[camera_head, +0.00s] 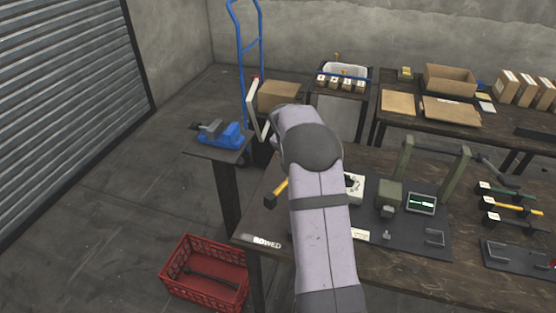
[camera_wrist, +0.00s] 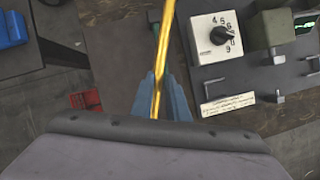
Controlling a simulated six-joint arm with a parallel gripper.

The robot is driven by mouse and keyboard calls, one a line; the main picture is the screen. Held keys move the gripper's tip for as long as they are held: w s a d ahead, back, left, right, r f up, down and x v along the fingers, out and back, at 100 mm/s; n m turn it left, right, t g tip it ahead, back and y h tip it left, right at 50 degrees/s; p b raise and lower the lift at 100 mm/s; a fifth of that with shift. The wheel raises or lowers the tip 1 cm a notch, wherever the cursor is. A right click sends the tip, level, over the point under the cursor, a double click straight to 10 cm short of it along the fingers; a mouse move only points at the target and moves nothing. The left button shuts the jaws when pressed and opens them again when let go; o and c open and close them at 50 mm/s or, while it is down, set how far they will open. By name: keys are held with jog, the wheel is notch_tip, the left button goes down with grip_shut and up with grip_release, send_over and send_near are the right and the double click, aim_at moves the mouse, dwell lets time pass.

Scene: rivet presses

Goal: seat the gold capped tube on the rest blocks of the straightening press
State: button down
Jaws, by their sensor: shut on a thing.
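The gold tube (camera_wrist: 165,52) is between the blue-grey fingers of my gripper (camera_wrist: 158,98) in the wrist view, running up out of frame. In the head view a gold length with a dark end block (camera_head: 270,200) shows left of my arm and looks like the tube's capped end. My arm hides the gripper there. The straightening press has a green frame (camera_head: 462,168) on a dark base plate (camera_head: 412,243). A grey bracket-like rest (camera_head: 435,237) stands at its right; another rest (camera_wrist: 212,84) shows in the wrist view. The tube is apart from both.
A white dial box (camera_wrist: 217,37) and a small screen (camera_head: 422,203) stand on the press plate. A rack (camera_head: 520,256) and several coloured tools or tubes lie at right. A blue vise (camera_head: 222,134) stands at left, and a red crate (camera_head: 205,273) is on the floor.

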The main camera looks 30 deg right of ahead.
jog(key=s+d+m+g+p, duration=0.2)
jog(key=s+d+m+p, duration=0.2)
jog(key=s+d+m, duration=0.3)
jog(key=s+d+m+g+y+p, duration=0.1)
jog(key=s+d+m+g+p, duration=0.2)
jog(key=s, duration=1.4)
jog(key=d+m+p, duration=0.1)
jog(key=d+m, duration=0.2)
jog(key=d, duration=0.4)
jog(key=shift+s+d+m, duration=0.15)
jog(key=shift+s+m, duration=0.05)
jog(key=shift+m, duration=0.2)
jog(key=shift+r, duration=0.1)
jog(key=shift+f+b, duration=1.9)
jog(key=shift+f, duration=1.85)
jog(key=shift+f+b, duration=0.35)
jog(key=shift+f, duration=0.35)
